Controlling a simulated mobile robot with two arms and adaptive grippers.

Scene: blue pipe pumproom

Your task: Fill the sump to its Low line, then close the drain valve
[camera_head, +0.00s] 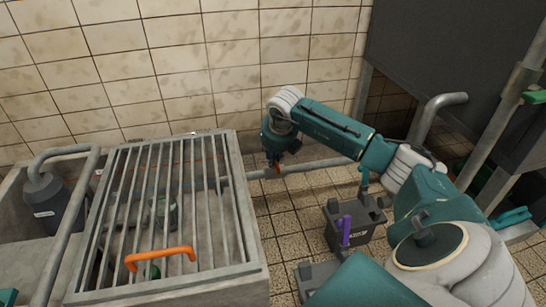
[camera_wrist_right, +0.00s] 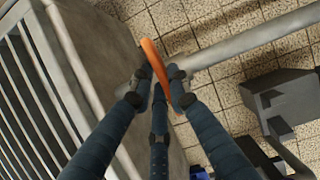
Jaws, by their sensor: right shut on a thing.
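The sump (camera_head: 252,225) is a grey walled basin under a bar grating (camera_head: 120,215), at the left in the head view. Thin red and blue lines show faintly on its inner back wall; the water level cannot be made out. A pipe (camera_head: 315,164) leaves its right side and carries an orange lever (camera_wrist_right: 154,62), which I take for the drain valve. My right gripper (camera_head: 274,163) is at this lever, just outside the sump wall. In the wrist view its fingers (camera_wrist_right: 160,78) are shut on the lever.
An orange handle (camera_head: 160,257) sits at the grating's front. A grey canister (camera_head: 55,208) stands left of the grating. A dark tool box (camera_head: 372,232) with a purple item (camera_head: 346,231) stands on the tiled floor to the right. A large dark tank (camera_head: 450,50) fills the back right.

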